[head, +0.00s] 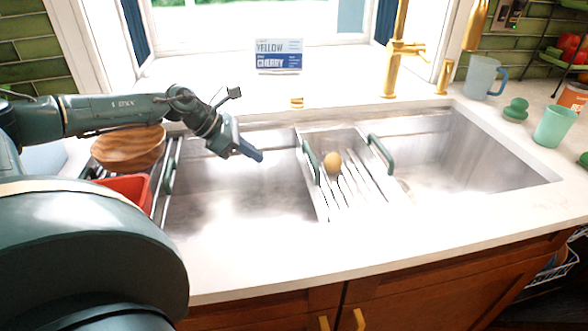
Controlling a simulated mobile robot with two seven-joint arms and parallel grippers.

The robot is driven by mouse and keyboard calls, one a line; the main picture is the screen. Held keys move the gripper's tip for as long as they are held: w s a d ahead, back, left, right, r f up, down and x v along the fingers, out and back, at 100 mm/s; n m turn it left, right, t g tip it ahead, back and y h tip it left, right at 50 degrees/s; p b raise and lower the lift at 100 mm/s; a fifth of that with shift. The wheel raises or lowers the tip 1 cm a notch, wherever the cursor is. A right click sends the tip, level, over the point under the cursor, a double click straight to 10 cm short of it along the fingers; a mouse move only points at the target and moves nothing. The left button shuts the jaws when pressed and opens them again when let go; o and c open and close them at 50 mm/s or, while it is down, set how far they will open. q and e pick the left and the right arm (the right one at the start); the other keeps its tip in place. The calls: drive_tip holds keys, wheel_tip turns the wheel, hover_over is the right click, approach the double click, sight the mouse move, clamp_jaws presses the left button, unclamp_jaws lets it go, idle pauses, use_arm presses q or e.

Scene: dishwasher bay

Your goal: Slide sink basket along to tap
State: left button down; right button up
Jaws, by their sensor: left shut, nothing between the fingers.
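The sink basket (341,203) is a metal tray with slats and two green handles. It spans the steel sink (235,195) front to back near its middle, and a yellowish-brown round item (332,163) lies in it. The gold tap (394,60) stands on the counter behind the sink, slightly right of the basket. My left gripper (256,154) is shut and empty over the left part of the sink. It is left of the basket's left handle (311,161), apart from it. My right gripper is not in view.
At the sink's left end, a rack (172,165) stands beside a wooden bowl (130,147) and red container (128,187). A sign (279,55) is on the sill. A blue mug (482,77) and green cup (555,126) stand at right. The right basin is clear.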

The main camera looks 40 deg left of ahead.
use_arm(q)
drive_tip(key=x, duration=0.3)
drive_tip(key=w+r+p+x, duration=0.1)
drive_tip(key=x, duration=0.3)
drive_tip(key=d+p+x, duration=0.1)
drive_tip(key=x, duration=0.3)
drive_tip(key=shift+w+d+r, duration=0.1)
drive_tip(key=shift+w+r, duration=0.1)
drive_tip(key=shift+r, duration=0.1)
drive_tip(key=shift+w+d+f, duration=0.1)
drive_tip(key=shift+w+d, duration=0.2)
drive_tip(key=shift+w, duration=0.05)
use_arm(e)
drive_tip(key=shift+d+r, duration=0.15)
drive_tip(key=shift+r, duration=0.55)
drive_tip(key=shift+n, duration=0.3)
